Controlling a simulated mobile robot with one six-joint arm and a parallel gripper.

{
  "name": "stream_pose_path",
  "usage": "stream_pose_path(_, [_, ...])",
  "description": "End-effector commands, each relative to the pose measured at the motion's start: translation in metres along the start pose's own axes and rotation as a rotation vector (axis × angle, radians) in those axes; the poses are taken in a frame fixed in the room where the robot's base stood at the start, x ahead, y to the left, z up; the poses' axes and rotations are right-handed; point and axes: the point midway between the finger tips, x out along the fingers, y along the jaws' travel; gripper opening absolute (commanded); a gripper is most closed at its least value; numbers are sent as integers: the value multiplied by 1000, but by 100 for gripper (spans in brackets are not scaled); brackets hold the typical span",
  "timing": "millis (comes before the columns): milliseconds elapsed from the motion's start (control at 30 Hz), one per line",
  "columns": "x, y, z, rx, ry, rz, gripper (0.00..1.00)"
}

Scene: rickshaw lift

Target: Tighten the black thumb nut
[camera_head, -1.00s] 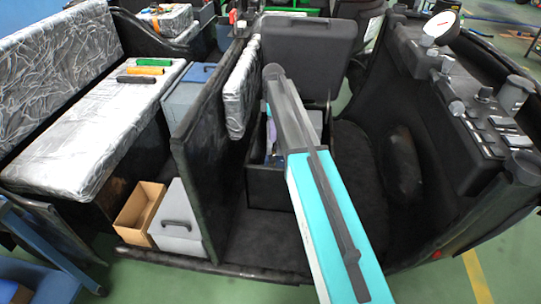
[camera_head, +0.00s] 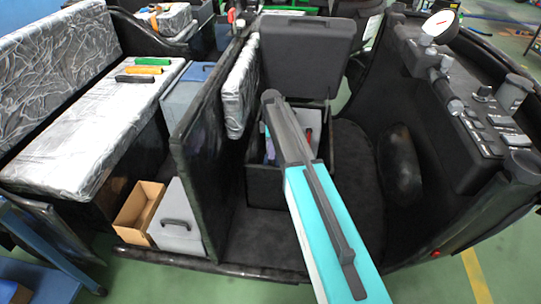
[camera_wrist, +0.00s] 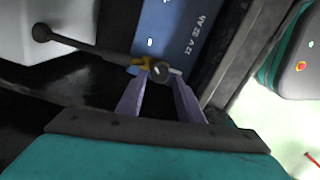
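In the wrist view, the two pale purple fingers of my gripper (camera_wrist: 162,76) reach toward the top of a blue battery (camera_wrist: 178,28) marked "12 V 32 Ah". The fingers stand apart. A small dark round piece, seemingly the black thumb nut (camera_wrist: 161,70), lies between or just beyond their tips. I cannot tell whether the fingers touch it. A yellowish piece (camera_wrist: 143,65) sits just left of it, at the end of a black rod or cable with a round end. In the head view, my arm hides the gripper and nut over the open black box (camera_head: 270,190).
The box's raised dark lid (camera_head: 308,50) stands behind it. A black partition (camera_head: 205,140) rises on the left, and a control console (camera_head: 480,130) is on the right. A grey case (camera_head: 178,225) and a cardboard box (camera_head: 140,207) are at the front left.

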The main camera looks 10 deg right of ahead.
Motion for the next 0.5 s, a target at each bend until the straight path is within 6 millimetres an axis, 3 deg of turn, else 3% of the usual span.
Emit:
stream_pose_path(200, [26, 0, -1, -1, 0, -1, 34])
stream_pose_path(500, [36, 0, -1, -1, 0, 1, 34])
